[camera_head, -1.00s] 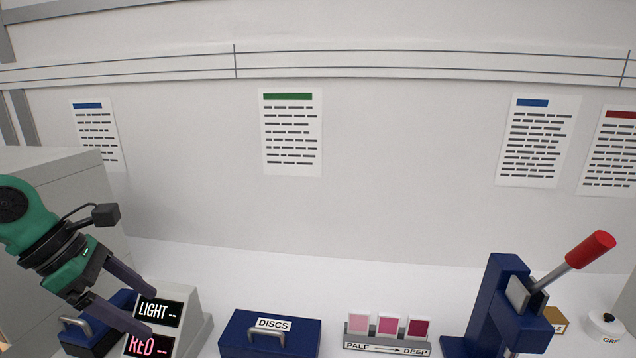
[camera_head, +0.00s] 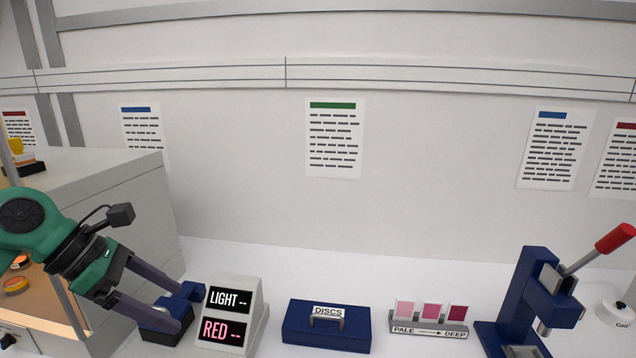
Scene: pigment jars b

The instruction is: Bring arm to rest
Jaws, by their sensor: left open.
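My left gripper (camera_head: 176,304) comes in from the left on its green arm. Its two dark fingers are apart, with nothing seen between them. It is in front of a small dark blue device (camera_head: 170,318) on the table and left of the grey display box (camera_head: 236,312), which reads LIGHT and RED with dashes. Whether the fingers touch the blue device, I cannot tell. My right gripper is not in view.
A blue DISCS box (camera_head: 327,325), a PALE to DEEP swatch stand (camera_head: 430,316), a blue press with a red-tipped lever (camera_head: 545,300) and a white jar (camera_head: 617,312) stand rightward. A grey cabinet (camera_head: 120,190) with a lit opening is at left. White table behind these is clear.

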